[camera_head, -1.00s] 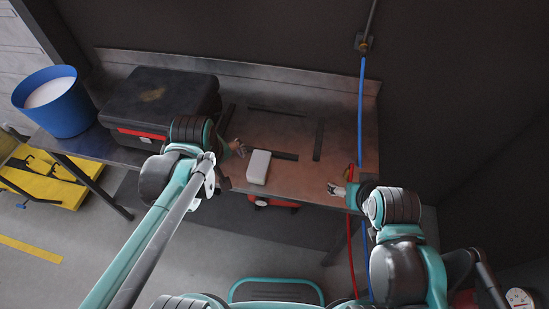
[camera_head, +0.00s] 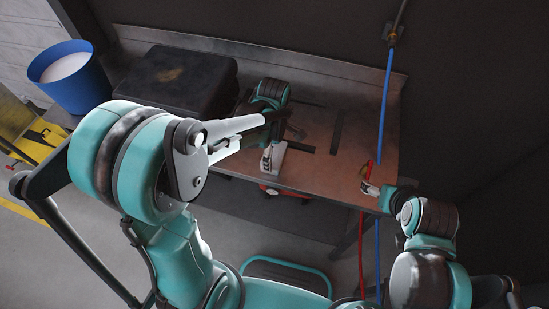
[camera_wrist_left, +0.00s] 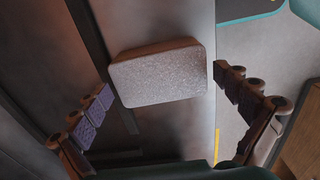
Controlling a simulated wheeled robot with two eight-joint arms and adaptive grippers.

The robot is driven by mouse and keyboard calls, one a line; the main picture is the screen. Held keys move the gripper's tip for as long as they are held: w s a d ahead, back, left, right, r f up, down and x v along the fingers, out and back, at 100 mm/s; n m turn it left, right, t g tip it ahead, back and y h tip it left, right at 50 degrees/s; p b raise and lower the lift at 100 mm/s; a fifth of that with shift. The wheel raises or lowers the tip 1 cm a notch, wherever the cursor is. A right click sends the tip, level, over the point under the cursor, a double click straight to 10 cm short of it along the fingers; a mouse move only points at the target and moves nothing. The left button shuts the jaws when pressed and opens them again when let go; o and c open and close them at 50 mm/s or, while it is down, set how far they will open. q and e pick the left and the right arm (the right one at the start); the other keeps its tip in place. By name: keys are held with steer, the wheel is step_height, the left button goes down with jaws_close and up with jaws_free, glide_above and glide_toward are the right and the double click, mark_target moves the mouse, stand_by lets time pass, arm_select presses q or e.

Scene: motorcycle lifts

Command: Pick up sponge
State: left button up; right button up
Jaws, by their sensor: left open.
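The sponge (camera_head: 277,158) is a pale block on the workbench near its front edge. In the head view my left gripper (camera_head: 281,146) covers much of it. In the left wrist view the sponge (camera_wrist_left: 160,76) lies between the two spread fingers of the left gripper (camera_wrist_left: 163,90), with a gap on each side. That gripper is open and holds nothing. My right gripper (camera_head: 368,187) is at the bench's front right, well apart from the sponge; its fingers are too small to judge.
The workbench (camera_head: 345,172) has a back ledge. A dark case (camera_head: 175,78) stands on it at the left, with a blue bucket (camera_head: 77,88) beyond. A blue hose (camera_head: 387,100) hangs at the right. A teal-framed step (camera_head: 287,273) stands below in front.

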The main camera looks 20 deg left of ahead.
arm_select(q)
step_height(320, 180, down, 2)
steer(key=shift+f, duration=0.1)
steer(key=c, duration=0.5)
steer(key=shift+c, duration=0.2)
steer(key=shift+r, duration=0.75)
step_height(320, 180, up, 3)
steer(key=shift+f+p, duration=0.1)
steer(key=shift+p, duration=0.75)
steer(key=s+d+r+p, duration=0.3)
steer(key=d+r, duration=0.4)
steer(key=d, duration=0.4)
steer(key=shift+d, duration=0.15)
